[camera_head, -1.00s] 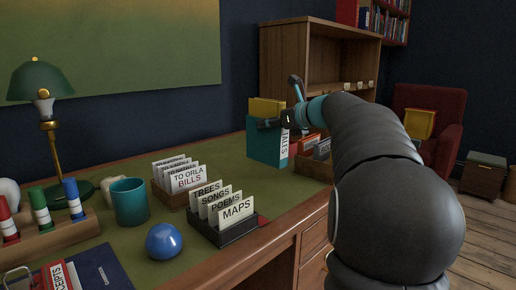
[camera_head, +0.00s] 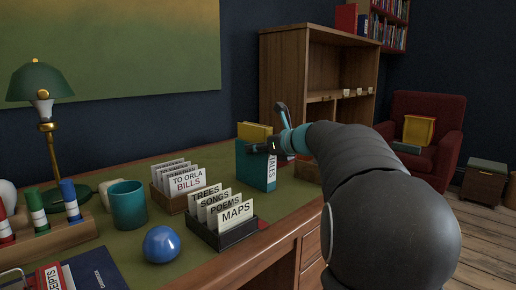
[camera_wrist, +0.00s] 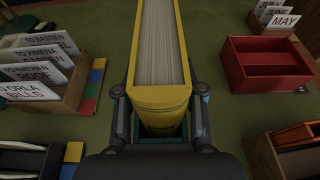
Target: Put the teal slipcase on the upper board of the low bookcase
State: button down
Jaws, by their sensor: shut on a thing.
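The teal slipcase (camera_head: 255,166) is upright over the back right of the desk, with a yellow book (camera_head: 254,131) sticking out of its top and a white lettered label on its side. My gripper (camera_head: 275,146) is at its upper right part. In the wrist view the gripper (camera_wrist: 158,118) has a finger on each side of the slipcase (camera_wrist: 146,131), which shows mostly as teal edges below the yellow book (camera_wrist: 162,95). I cannot tell if the slipcase touches the desk. The low wooden bookcase (camera_head: 285,70) stands behind; its upper board (camera_head: 325,97) bears several small tags.
Card trays (camera_head: 236,238) with several white dividers, a teal cup (camera_head: 128,204) and a blue ball (camera_head: 161,244) crowd the desk. A red tray (camera_wrist: 268,84) shows in the wrist view. A red armchair (camera_head: 450,115) holds yellow and teal items right of the bookcase.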

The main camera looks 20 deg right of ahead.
jog(key=shift+f, duration=0.1)
jog(key=c, duration=0.7)
grip_release()
